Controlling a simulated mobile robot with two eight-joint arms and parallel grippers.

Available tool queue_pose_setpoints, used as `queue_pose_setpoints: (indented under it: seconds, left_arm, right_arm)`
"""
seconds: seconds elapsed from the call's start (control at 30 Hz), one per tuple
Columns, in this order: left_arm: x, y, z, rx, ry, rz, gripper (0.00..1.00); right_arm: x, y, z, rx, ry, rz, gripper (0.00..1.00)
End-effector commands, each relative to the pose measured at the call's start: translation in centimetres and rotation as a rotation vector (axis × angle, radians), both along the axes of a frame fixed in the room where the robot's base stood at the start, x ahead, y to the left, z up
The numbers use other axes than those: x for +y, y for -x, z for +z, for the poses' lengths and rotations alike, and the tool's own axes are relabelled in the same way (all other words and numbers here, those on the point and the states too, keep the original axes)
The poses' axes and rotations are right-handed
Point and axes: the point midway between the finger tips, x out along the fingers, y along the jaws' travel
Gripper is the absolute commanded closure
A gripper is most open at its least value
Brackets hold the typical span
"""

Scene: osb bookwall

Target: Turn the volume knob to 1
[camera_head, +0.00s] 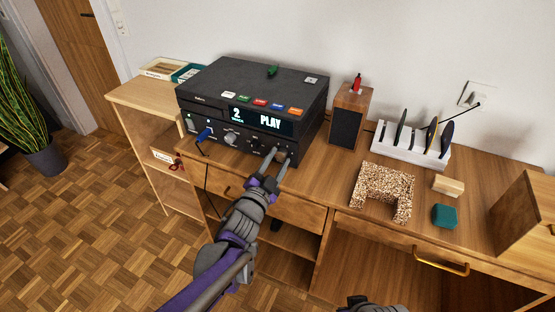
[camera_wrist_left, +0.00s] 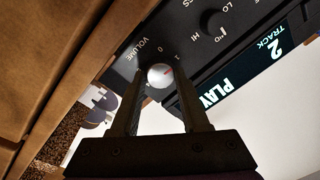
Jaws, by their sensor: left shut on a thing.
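The black audio player (camera_head: 255,90) stands on the desk with its display reading 2 TRACK and PLAY. My left gripper (camera_head: 277,160) reaches the front panel's lower right. Its fingers (camera_wrist_left: 160,90) are closed on either side of the knob. In the head view the fingertips mostly hide the knob.
Another knob (camera_head: 231,138) and a blue plug (camera_head: 204,135) are on the panel to the left. A wooden speaker (camera_head: 349,117) stands right of the player. A cork-like block (camera_head: 384,191), a teal block (camera_head: 444,215) and a white rack (camera_head: 412,147) are farther right.

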Motion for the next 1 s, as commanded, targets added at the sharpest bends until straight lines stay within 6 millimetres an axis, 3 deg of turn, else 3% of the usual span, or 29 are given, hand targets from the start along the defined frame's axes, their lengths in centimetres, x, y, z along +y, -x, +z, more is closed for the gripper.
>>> queue_pose_setpoints:
  seconds: [0.67,0.7,0.87,1.0]
  left_arm:
    - [0.07,0.01,-0.11,-0.031,-0.056,0.001,1.00]
    - [0.07,0.01,-0.11,-0.031,-0.056,0.001,0.51]
    - [0.06,0.00,-0.08,-0.030,-0.055,0.001,0.25]
    - [0.03,0.00,-0.05,-0.031,-0.055,0.000,0.25]
  right_arm:
    - [0.00,0.02,0.22,-0.001,0.000,0.000,1.00]
    - [0.00,0.02,0.22,-0.001,0.000,0.000,1.00]
    - [0.00,0.02,0.22,-0.001,0.000,0.000,1.00]
    - [0.00,0.03,0.23,-0.001,0.000,0.000,1.00]
